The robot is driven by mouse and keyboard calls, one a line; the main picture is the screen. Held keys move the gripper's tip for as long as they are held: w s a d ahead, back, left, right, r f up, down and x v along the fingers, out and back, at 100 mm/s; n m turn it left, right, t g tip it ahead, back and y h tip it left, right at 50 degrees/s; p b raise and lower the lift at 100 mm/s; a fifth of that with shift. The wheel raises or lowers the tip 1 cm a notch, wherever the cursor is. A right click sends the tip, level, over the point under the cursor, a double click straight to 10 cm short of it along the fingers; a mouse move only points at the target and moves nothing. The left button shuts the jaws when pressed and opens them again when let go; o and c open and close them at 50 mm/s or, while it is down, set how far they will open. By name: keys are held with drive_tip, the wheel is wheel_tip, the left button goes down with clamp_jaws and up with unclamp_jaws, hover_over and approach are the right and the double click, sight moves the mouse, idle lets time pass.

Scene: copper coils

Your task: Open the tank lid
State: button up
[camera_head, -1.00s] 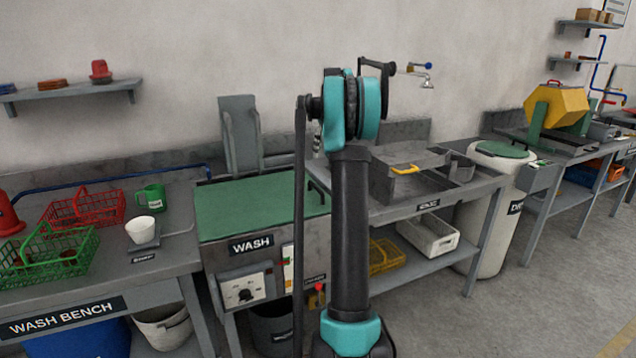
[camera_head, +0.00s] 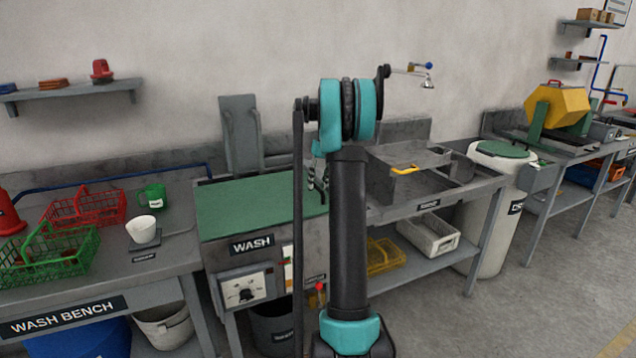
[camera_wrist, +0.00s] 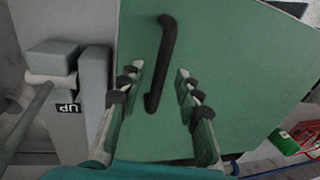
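The green tank lid (camera_head: 245,205) lies flat on the tank marked WASH. In the wrist view the lid (camera_wrist: 240,85) fills most of the picture, and its dark bar handle (camera_wrist: 161,65) runs across it near the edge by the grey tank side. My gripper (camera_wrist: 159,71) is open, one finger on each side of the handle's line, with nothing between the pads that I can see gripped. In the head view my gripper (camera_head: 317,180) is over the lid's right side, partly hidden by my arm. The gap between fingertips and lid is hard to judge.
A grey upright panel (camera_head: 240,133) stands behind the tank. Left on the bench are a green mug (camera_head: 153,196), a white cup (camera_head: 142,229) and green (camera_head: 48,262) and red (camera_head: 85,207) baskets. A grey station with a yellow handle (camera_head: 404,170) adjoins on the right.

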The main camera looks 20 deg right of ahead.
drive_tip(key=shift+c, duration=0.2)
clamp_jaws()
drive_tip(key=shift+r, duration=0.1)
